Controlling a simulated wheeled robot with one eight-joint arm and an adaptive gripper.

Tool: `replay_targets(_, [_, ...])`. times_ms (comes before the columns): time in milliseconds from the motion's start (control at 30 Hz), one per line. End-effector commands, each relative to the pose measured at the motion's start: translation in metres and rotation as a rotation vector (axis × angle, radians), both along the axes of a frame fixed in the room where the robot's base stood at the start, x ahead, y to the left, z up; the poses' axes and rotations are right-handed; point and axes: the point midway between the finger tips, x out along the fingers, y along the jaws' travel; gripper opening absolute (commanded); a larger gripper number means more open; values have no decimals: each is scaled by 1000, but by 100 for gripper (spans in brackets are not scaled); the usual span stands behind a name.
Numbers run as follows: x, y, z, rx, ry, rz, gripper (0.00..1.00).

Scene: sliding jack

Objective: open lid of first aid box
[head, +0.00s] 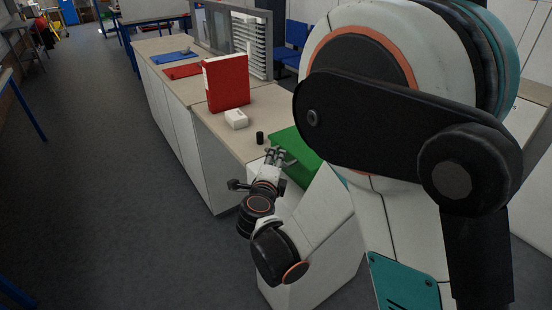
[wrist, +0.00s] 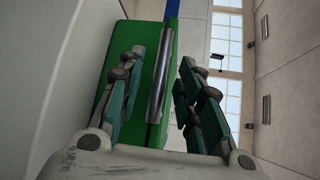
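The first aid box appears as a green box (head: 297,147) on the counter in the head view, partly hidden behind my arm. In the wrist view its green surface (wrist: 122,38) fills the space behind and between my fingers. A shiny metal strip or bar (wrist: 159,75) runs along it between the two fingers. My gripper (head: 275,154) is at the near left edge of the box. In the wrist view my gripper (wrist: 161,62) is open, with a finger on each side of the bar. I cannot tell whether either finger touches the box.
A black cylinder (head: 260,138), a small white box (head: 236,119) and a red binder (head: 227,83) stand on the counter (head: 205,118) beyond my gripper. Red and blue flat items lie farther back. The floor (head: 110,190) to the left is clear.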

Motion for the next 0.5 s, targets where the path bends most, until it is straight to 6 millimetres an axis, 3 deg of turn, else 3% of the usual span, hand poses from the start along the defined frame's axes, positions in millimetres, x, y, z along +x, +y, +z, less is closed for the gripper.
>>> replay_targets(200, [22,-4,-4,0,-1,0,33])
replay_targets(500, [26,-5,-4,0,0,1,33])
